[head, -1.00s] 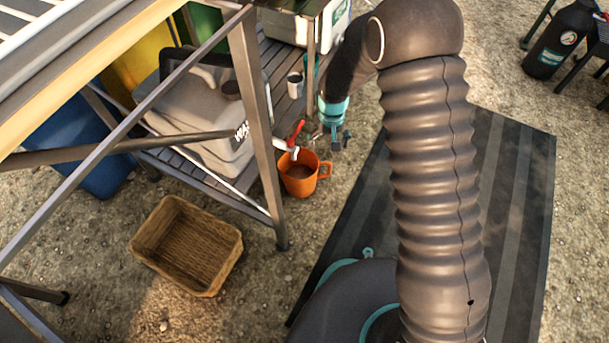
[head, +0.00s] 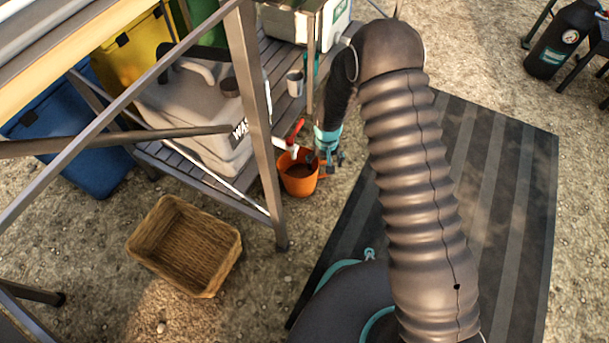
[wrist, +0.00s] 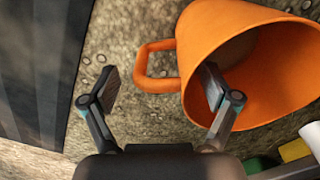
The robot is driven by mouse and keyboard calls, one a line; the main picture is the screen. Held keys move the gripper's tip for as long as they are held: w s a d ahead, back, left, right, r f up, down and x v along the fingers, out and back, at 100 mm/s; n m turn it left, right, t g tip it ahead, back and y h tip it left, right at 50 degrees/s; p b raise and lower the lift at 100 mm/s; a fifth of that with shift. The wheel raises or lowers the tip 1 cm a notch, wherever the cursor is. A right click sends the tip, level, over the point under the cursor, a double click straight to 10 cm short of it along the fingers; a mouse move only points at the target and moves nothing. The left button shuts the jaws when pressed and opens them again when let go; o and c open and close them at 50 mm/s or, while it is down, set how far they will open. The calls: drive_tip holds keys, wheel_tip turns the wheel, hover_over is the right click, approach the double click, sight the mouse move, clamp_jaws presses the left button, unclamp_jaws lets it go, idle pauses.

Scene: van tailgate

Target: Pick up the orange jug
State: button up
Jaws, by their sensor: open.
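The orange jug (head: 298,182) stands on the ground beside the slatted rack, under the red-handled tap (head: 293,137) of a grey container. In the wrist view the jug (wrist: 250,35) fills the upper right, with its handle (wrist: 154,68) toward the left. My gripper (head: 325,160) is at the jug's right side in the head view. In the wrist view my gripper (wrist: 160,88) is open. Its right finger overlaps the jug's open mouth, and its left finger is outside, left of the handle. I cannot tell whether either finger touches the jug.
A wicker basket (head: 185,247) sits on the gravel at the left. The metal rack leg (head: 262,130) stands close to the jug's left. A dark striped mat (head: 500,200) lies at the right. A white cup (head: 295,84) stands on the rack shelf.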

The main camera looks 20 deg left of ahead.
clamp_jaws()
idle(0.3)
drive_tip(key=shift+r, duration=0.1)
